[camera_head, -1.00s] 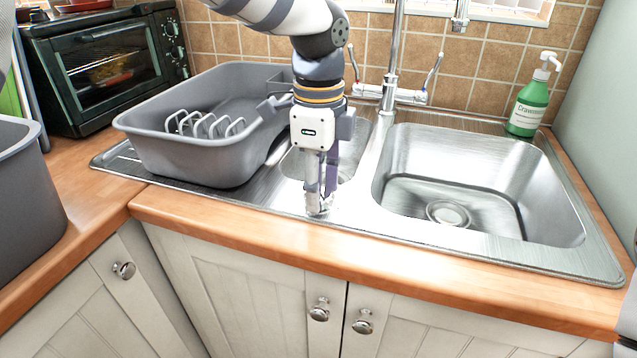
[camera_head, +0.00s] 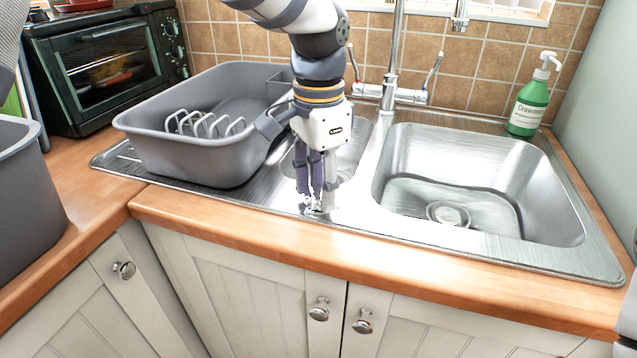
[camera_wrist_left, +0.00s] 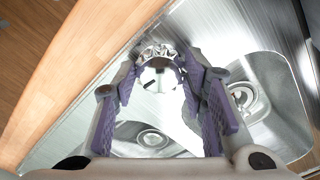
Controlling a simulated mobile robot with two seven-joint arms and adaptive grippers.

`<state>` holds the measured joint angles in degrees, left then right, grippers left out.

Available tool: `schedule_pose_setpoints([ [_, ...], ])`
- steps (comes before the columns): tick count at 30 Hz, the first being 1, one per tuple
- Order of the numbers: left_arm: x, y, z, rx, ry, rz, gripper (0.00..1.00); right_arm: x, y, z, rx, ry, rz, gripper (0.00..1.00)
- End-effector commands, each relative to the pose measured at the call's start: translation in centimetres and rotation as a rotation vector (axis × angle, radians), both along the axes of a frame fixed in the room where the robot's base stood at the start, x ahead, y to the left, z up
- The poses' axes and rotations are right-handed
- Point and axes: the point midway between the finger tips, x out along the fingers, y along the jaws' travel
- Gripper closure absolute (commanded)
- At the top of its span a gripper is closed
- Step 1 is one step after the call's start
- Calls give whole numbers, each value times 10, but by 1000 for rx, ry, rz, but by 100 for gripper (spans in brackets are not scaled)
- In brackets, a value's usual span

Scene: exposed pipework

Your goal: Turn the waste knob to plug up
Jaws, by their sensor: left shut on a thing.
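The waste knob (camera_wrist_left: 158,52) is a small shiny metal knob on the sink's front rim, between the two basins. In the head view it is mostly hidden at the fingertips. My left gripper (camera_head: 316,202) points down at the rim and is shut on the knob. In the left wrist view its purple-padded fingers (camera_wrist_left: 162,72) close around the knob from both sides. The waste drain (camera_head: 448,214) lies in the floor of the large right basin (camera_head: 560,215). It also shows in the left wrist view (camera_wrist_left: 240,96). My right gripper is not in view.
A grey dish tub (camera_head: 190,150) with a rack stands left of my left gripper, close to it. The tap (camera_head: 390,95) rises behind. A green soap bottle (camera_head: 528,105) stands at the back right. The wooden front edge (camera_head: 250,222) is clear.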

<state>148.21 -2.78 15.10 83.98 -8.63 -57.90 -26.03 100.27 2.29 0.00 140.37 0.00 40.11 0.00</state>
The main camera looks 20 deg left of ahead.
Motion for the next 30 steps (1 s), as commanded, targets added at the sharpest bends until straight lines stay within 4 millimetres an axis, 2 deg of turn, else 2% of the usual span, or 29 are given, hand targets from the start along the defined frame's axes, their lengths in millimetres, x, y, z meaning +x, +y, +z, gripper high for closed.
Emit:
schedule_pose_setpoints([
  [9,0,0,-1,-1,2,73,89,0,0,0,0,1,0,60],
  [22,0,0,-1,0,3,81,89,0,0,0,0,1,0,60],
  [23,0,0,-1,0,3,81,59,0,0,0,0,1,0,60],
  [25,0,0,-1,0,3,81,43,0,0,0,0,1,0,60],
  [30,0,0,-1,0,1,80,41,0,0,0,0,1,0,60],
])
